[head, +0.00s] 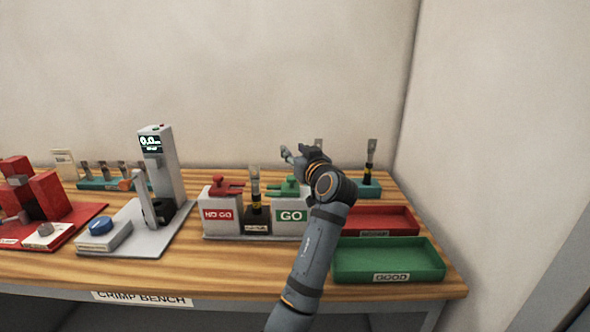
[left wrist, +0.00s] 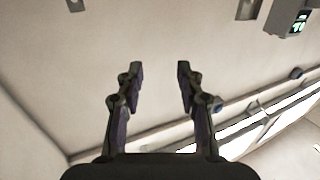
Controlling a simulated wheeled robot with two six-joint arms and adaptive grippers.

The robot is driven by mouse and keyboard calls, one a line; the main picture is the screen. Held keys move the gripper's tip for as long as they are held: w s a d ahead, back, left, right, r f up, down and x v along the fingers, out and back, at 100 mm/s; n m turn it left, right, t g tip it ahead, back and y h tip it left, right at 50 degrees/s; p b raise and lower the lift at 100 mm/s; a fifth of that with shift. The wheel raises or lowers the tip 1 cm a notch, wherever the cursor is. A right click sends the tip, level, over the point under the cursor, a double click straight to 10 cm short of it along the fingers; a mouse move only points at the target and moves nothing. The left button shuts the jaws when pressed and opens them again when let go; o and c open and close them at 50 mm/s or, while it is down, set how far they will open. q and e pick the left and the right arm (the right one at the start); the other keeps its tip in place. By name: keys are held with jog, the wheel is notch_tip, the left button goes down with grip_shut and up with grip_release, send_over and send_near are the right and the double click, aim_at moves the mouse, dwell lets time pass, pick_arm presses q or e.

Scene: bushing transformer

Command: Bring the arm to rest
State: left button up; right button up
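My left arm reaches up from the bottom of the head view. Its gripper (head: 292,153) is raised above the back of the bench, with the fingers toward the upper left. In the left wrist view the two fingers of the left gripper (left wrist: 159,70) stand apart with nothing between them, so it is open and empty. My right gripper is not in view.
The wooden bench (head: 240,270) carries a GO/NO GO gauge stand (head: 218,214), a grey display device (head: 158,165), a red press (head: 45,195), a green GOOD tray (head: 389,277) and a red tray (head: 398,213). A terminal (head: 371,152) stands in a holder at the back right.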

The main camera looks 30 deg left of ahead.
pick_arm(q)
jog(key=shift+r, duration=0.5)
